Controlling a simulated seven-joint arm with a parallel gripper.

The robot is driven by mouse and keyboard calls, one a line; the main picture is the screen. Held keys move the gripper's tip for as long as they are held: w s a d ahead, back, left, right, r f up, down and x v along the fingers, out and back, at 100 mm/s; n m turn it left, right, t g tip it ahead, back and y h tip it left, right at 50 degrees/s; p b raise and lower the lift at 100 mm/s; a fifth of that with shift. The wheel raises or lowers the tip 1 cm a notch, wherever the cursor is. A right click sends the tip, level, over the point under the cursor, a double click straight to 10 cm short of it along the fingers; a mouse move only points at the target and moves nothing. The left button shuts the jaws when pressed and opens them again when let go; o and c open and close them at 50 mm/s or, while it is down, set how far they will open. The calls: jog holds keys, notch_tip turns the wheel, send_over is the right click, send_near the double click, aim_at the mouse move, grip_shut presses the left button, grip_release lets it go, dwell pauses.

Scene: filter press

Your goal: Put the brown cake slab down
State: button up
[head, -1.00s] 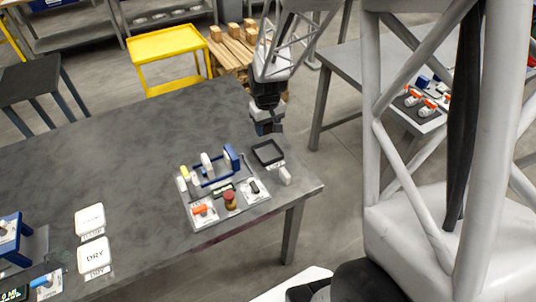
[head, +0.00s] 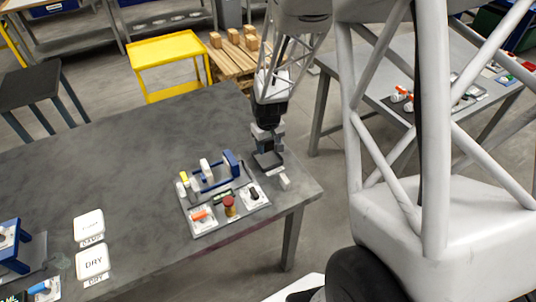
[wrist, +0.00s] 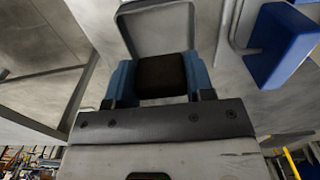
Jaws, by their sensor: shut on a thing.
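The brown cake slab (wrist: 162,76) is dark and block-shaped. In the wrist view it sits between the two blue fingers of my gripper (wrist: 160,70), which is shut on it. In the head view my gripper (head: 268,148) points down at the right end of the table, right over a small square dark tray (head: 270,164). The tray also shows in the wrist view as a grey rimmed square (wrist: 155,8), just beyond the slab. The slab cannot be made out in the head view, and I cannot tell whether it touches the tray.
A blue press frame (head: 232,162) stands close left of the tray on a board with several small parts. A small white block (head: 285,182) lies just in front of the tray. White pads (head: 92,260) lie at the left. The middle of the grey table (head: 120,160) is clear.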

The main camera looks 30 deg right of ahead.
aim_at(268, 151)
jog(key=shift+f, duration=0.45)
jog(key=shift+f, duration=0.1)
jog(key=shift+f, duration=1.75)
jog(key=shift+f, duration=0.1)
jog(key=o, duration=0.6)
notch_tip(268, 151, up, 12)
jog(key=shift+r, duration=0.1)
